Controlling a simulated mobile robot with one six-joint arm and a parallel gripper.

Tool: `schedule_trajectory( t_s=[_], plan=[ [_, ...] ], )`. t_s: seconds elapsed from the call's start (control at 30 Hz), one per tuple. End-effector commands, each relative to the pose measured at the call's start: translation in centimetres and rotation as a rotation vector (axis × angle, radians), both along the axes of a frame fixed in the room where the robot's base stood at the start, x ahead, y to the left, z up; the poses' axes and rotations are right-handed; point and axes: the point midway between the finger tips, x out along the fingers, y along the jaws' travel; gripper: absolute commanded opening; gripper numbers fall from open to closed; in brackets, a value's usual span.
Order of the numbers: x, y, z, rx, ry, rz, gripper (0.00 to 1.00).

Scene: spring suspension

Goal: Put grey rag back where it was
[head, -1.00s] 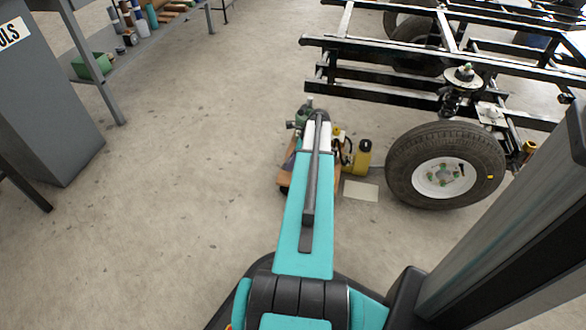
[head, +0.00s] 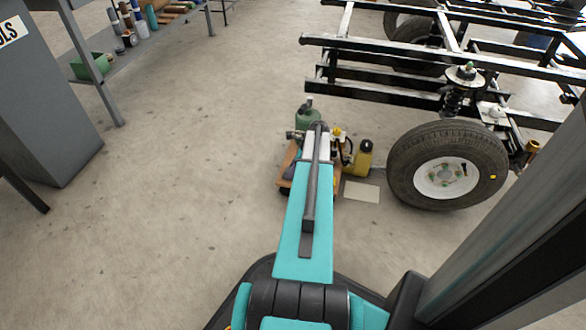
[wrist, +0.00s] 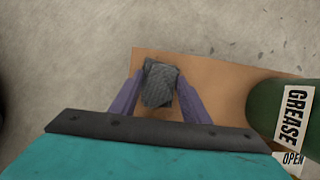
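The grey rag (wrist: 160,84) is a small, dark, crumpled bundle in the wrist view. It is between the fingertips of my gripper (wrist: 160,80), with one purple finger close along each side. The rag is seen over the brown board of a low cart (wrist: 225,80), near the board's edge. I cannot tell whether the fingers press on the rag or only stand around it, or whether it rests on the board. In the head view my arm hides the gripper and much of the cart (head: 285,183).
A green grease can (wrist: 270,110) stands on the cart, right of my gripper; its top shows in the head view (head: 308,115). A yellow container (head: 362,158) and a pale sheet (head: 361,191) are beside the cart. A wheel (head: 408,180) under a black frame is at right. Floor at left is clear.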

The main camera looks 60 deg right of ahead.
Motion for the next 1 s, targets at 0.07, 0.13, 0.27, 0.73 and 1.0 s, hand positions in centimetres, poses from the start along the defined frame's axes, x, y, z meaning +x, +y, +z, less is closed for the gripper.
schedule_trajectory(
  t_s=[0.07,0.13,0.27,0.73,1.0],
  plan=[
    [0.0,0.0,0.0,0.000,0.000,0.000,0.57],
    [0.0,0.0,0.0,0.000,0.000,0.000,0.57],
    [0.0,0.0,0.0,0.000,0.000,0.000,0.57],
    [-0.6,-0.2,2.2,-0.001,0.000,0.000,0.57],
    [-2.0,-0.6,5.7,0.000,0.000,-0.001,0.57]
  ],
)
